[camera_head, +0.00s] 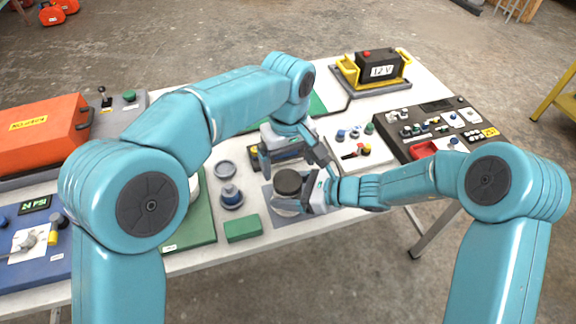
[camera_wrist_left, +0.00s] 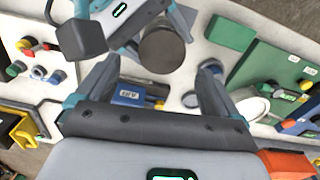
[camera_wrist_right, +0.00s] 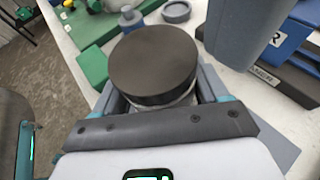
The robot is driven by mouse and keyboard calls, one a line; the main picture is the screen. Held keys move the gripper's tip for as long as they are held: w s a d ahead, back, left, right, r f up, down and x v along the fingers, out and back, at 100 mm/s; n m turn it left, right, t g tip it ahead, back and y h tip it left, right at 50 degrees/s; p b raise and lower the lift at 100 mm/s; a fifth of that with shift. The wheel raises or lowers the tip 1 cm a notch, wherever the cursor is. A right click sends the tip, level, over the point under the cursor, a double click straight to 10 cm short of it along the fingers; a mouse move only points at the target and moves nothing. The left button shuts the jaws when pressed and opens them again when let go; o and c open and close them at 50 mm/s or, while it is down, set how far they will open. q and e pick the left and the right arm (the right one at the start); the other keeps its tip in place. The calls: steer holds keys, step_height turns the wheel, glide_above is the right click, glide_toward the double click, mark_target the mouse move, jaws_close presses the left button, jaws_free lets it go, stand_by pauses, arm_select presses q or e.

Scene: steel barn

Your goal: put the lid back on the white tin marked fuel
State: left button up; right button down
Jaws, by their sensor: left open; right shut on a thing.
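A pale round tin (camera_head: 287,206) with a dark round lid (camera_head: 288,182) on top stands over a grey mat. My right gripper (camera_head: 300,200) is shut around the pale body; in the right wrist view the dark lid (camera_wrist_right: 152,62) lies above the fingers and covers most of the body. The lid looks level, but I cannot tell if it is fully seated. No fuel marking shows. My left gripper (camera_head: 296,163) is open and empty just behind the tin. In the left wrist view the lid (camera_wrist_left: 161,48) lies beyond its spread fingers.
A green block (camera_head: 243,228), a grey ring-shaped dish (camera_head: 225,169) and a blue-knobbed piece (camera_head: 231,195) stand left of the tin. A blue box (camera_wrist_left: 130,97) lies below my left gripper. A black panel (camera_head: 440,125) and a battery (camera_head: 378,68) are at the right and back.

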mark_target(287, 179)
arm_select(q)
steer(key=shift+r, duration=0.1)
steer(key=shift+c, duration=1.4)
step_height(287, 179, up, 3)
steer(key=n, duration=0.3)
steer(key=shift+r+n, duration=0.1)
steer(key=shift+n, duration=0.2)
steer(key=shift+a+f, duration=0.1)
steer(key=shift+f, duration=3.95)
steer(key=shift+c, duration=0.3)
